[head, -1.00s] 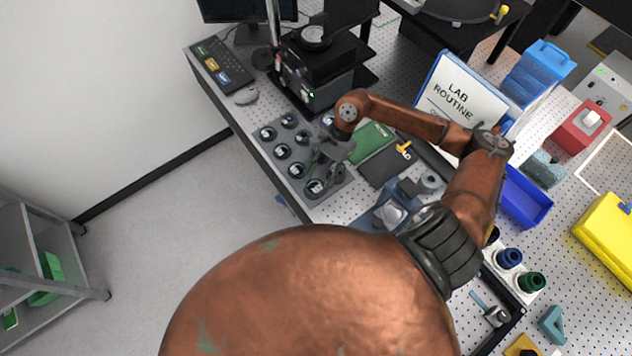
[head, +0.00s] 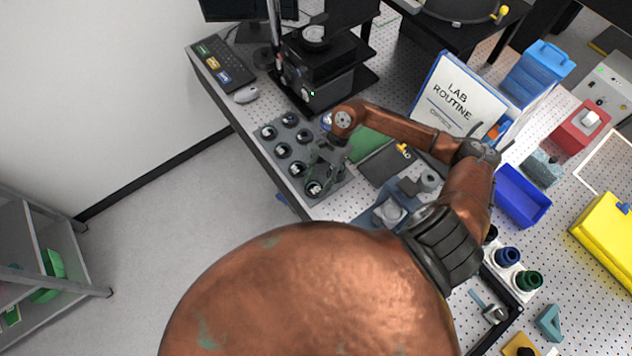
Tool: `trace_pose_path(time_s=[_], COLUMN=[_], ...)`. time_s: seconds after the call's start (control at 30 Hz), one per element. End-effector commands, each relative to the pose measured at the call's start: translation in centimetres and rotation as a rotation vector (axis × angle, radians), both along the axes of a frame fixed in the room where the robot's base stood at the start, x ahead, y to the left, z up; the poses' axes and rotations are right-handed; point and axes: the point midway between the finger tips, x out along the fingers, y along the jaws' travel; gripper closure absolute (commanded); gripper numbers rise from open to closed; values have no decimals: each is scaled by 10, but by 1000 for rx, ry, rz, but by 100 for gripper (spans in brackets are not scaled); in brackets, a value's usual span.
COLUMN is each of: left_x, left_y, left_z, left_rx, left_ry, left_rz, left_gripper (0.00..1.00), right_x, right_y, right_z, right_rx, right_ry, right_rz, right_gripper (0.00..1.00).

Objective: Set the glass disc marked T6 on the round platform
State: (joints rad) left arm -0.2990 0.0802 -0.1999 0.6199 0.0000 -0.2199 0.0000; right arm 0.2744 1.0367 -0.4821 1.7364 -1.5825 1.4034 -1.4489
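A grey tray (head: 272,143) near the table's left edge holds several round glass discs in dark rings, with small pale labels. The labels are too small to read, so I cannot tell which disc is T6. My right gripper (head: 318,172) points down over the tray's right part, close to the front disc (head: 314,188). Its fingers are small and dark here, and I cannot tell whether they are open or hold anything. A round platform (head: 315,37) sits on top of the black instrument (head: 318,75) at the back. My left gripper is not in view.
A keyboard (head: 222,62) and mouse (head: 246,94) lie left of the instrument. A strip of bare table lies between tray and instrument.

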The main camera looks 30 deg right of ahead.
Motion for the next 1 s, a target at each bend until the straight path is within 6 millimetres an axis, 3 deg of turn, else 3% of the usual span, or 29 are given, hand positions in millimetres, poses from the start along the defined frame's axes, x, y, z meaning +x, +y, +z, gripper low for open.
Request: trace_pose_path(time_s=[0.17,0.57,1.0], left_x=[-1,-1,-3], left_y=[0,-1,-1], left_z=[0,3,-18], left_rx=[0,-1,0], left_ry=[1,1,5], left_rz=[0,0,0], left_gripper=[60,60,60], right_x=[0,1,13], right_y=[0,-2,-44], right_z=[1,7,79], right_rx=[0,-1,-3], right_ry=[0,-2,-1], right_rz=[0,-1,-1], right_gripper=[44,44,44])
